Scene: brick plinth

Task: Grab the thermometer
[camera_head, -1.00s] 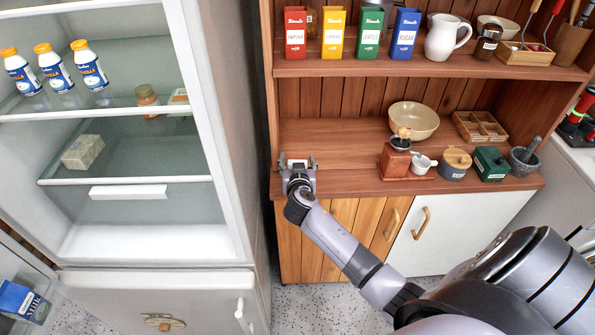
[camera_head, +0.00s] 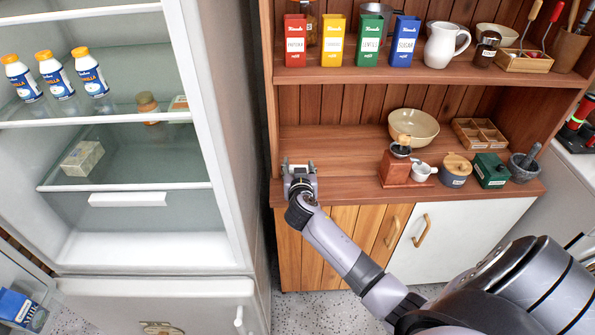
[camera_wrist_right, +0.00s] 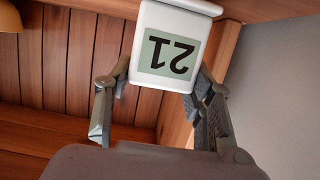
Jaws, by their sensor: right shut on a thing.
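The thermometer (camera_wrist_right: 177,46) is a small white block with a greenish display reading 21, which appears upside down in the right wrist view. My right gripper (camera_head: 299,167) is at the left end of the wooden counter, near its front edge. In the right wrist view, the fingers of my right gripper (camera_wrist_right: 163,80) press on both sides of the thermometer's body. In the head view the thermometer is mostly hidden by the gripper. My left gripper is not in view.
The wooden counter (camera_head: 345,155) is clear right of the gripper. Beyond stand a bowl (camera_head: 414,124), a coffee grinder (camera_head: 396,169) and a green box (camera_head: 491,170). An upper shelf holds coloured cartons (camera_head: 367,40). The open fridge (camera_head: 225,130) stands close on the left.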

